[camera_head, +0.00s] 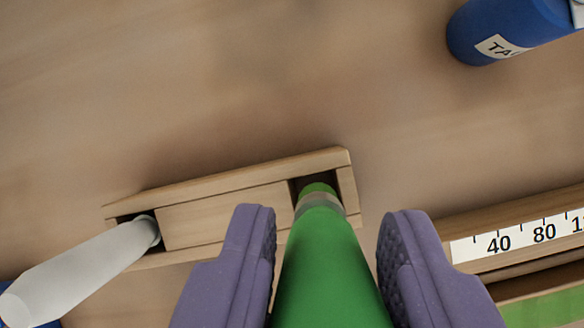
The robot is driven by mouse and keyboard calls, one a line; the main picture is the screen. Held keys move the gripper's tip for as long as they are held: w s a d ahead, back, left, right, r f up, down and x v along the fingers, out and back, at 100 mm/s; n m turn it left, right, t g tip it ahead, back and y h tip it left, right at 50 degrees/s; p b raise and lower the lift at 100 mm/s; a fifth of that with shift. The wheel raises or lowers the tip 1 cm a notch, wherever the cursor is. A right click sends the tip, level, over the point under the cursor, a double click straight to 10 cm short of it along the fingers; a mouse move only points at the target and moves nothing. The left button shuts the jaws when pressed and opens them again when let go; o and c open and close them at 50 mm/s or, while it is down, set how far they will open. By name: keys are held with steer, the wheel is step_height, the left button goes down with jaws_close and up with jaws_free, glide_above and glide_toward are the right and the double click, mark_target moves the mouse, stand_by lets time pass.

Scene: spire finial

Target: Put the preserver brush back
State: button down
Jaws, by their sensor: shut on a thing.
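A green-handled brush (325,265), which I take to be the preserver brush, is between the two purple fingers of my gripper (325,250). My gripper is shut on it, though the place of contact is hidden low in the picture. The brush narrows to a pale band and a green end at the right opening of a wooden holder (225,213). That end appears at or inside the opening; its depth is hard to tell. A white-handled tool (80,270) leans out of the holder's left opening.
A blue container (500,28) with a partly visible label lies at the top right. A wooden piece with a number scale (520,235) and a green strip (545,308) are at the lower right. The wooden surface above the holder is clear.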

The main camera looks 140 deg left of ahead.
mark_target(320, 224)
step_height(320, 224, down, 7)
steer(key=shift+a+r+b, duration=0.1)
steer(key=shift+r+b, duration=0.1)
steer(key=shift+b, duration=0.9)
steer(key=shift+f, duration=0.2)
steer(key=c, duration=0.8)
jaws_free()
steer(key=shift+o, duration=0.2)
steer(key=shift+r, duration=0.25)
steer(key=p+v, duration=0.4)
steer(key=v, duration=0.8)
